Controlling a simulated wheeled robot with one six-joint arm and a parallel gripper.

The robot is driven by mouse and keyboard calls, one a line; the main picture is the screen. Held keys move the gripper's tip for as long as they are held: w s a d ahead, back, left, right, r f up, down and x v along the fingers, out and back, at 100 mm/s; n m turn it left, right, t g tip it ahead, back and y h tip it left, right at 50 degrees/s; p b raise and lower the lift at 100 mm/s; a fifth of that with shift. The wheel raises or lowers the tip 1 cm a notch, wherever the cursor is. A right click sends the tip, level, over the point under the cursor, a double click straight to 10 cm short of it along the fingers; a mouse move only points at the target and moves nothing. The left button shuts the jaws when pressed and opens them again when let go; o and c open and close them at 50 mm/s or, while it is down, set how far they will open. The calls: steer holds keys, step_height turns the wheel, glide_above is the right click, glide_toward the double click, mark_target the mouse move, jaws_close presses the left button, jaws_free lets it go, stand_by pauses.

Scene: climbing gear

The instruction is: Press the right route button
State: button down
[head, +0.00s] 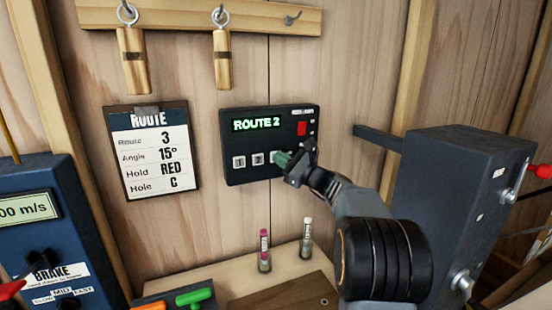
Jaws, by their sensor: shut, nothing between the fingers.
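The dark route panel (236,175) is fixed to the wooden wall. Its green display (256,124) reads "ROUTE 2". Two pale square buttons, a left one (239,162) and a middle one (257,160), show on its lower part. A third button further right is mostly hidden by my gripper (284,159). My gripper is shut and empty, its tips at or close in front of that spot; I cannot tell whether they touch. A clipboard card (152,150) left of the panel lists Route 3, Angle 15°, Hold RED, Hole C.
A red switch (301,128) sits on the panel's right side. Two wooden blocks (133,60) hang above. Two small vials (264,252) stand on the shelf below. A blue brake box (60,215) is at left, a dark blue box (440,180) at right beside my arm.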

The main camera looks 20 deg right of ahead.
steer(key=shift+w, duration=0.35)
steer(key=shift+s, duration=0.15)
stand_by(0.5)
steer(key=shift+s+b, duration=0.5)
steer(key=shift+s, duration=0.15)
steer(key=shift+s+b, duration=1.2)
steer(key=shift+s, duration=1.3)
